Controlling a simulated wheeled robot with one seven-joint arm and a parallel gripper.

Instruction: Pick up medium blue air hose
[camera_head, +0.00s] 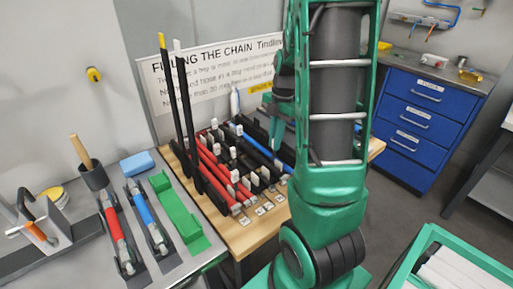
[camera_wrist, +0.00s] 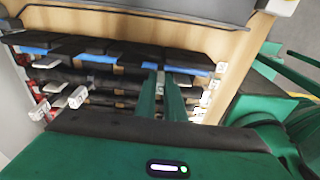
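A blue hose (camera_head: 262,147) lies among red and black hoses on a wooden table, with white tags at the ends. In the wrist view, a blue length (camera_wrist: 98,58) runs across the rack, broken up by black pieces over it. My gripper (camera_wrist: 161,82) is over the hoses, its two green fingers a little apart with a white tag seen between them. I see no hose held in it. In the head view my gripper (camera_head: 279,118) is partly hidden behind my arm. I cannot tell whether the fingertips touch the blue hose.
Two tall black rods (camera_head: 187,105) stand at the table's left side. A steel bench at left holds a red tool (camera_head: 115,225), a blue tool (camera_head: 145,212) and a green holder (camera_head: 176,211). A blue drawer cabinet (camera_head: 415,125) stands at right. A green crate (camera_head: 433,238) is at lower right.

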